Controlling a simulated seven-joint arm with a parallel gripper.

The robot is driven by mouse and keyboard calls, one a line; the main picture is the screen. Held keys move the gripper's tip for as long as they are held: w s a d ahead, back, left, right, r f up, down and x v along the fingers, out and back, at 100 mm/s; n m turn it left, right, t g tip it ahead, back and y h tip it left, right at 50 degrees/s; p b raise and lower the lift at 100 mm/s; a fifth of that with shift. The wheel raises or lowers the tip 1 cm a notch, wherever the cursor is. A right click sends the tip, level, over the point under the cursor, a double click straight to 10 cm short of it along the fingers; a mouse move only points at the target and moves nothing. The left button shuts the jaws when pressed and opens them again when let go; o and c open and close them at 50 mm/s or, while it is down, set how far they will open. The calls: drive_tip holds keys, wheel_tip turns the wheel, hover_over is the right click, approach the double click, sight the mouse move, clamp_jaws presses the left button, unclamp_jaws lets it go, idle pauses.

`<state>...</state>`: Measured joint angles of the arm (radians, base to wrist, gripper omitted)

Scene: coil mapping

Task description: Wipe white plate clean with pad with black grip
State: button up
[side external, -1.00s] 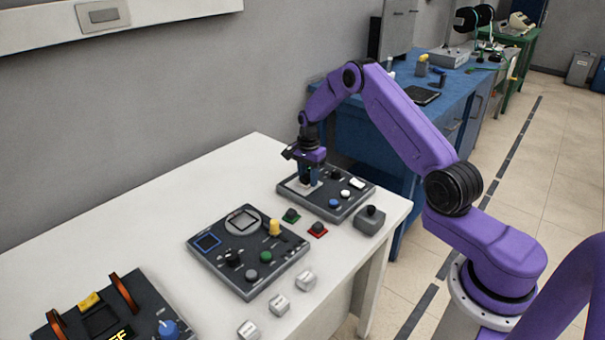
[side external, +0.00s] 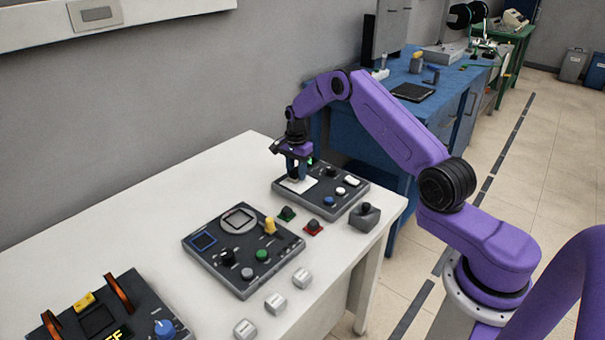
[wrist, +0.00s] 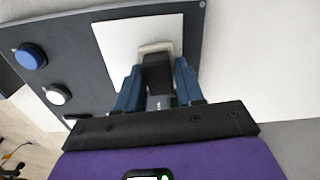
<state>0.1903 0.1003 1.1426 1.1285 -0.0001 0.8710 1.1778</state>
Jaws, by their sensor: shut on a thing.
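The white plate (wrist: 118,45) is a flat rectangle set on a dark grey panel; it also shows in the side view (side external: 297,186) on the far panel. My gripper (wrist: 158,88) is over the plate, its blue fingers shut on the black grip of the pad (wrist: 156,48). The pad has a pale base that appears to lie on or just above the plate; contact cannot be told for sure. In the side view my gripper (side external: 299,174) hides the pad. No marks are visible on the bare part of the plate.
A grey box with a dark knob (side external: 365,216), a green switch (side external: 286,214), a red switch (side external: 313,228) and a second panel (side external: 240,280) stand nearby on the white table (side external: 160,215).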

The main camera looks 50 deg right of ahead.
drive_tip(key=shift+w, duration=0.85)
wheel_tip(320, 180, up, 8)
drive_tip(key=shift+s+a, duration=0.1)
idle(0.3)
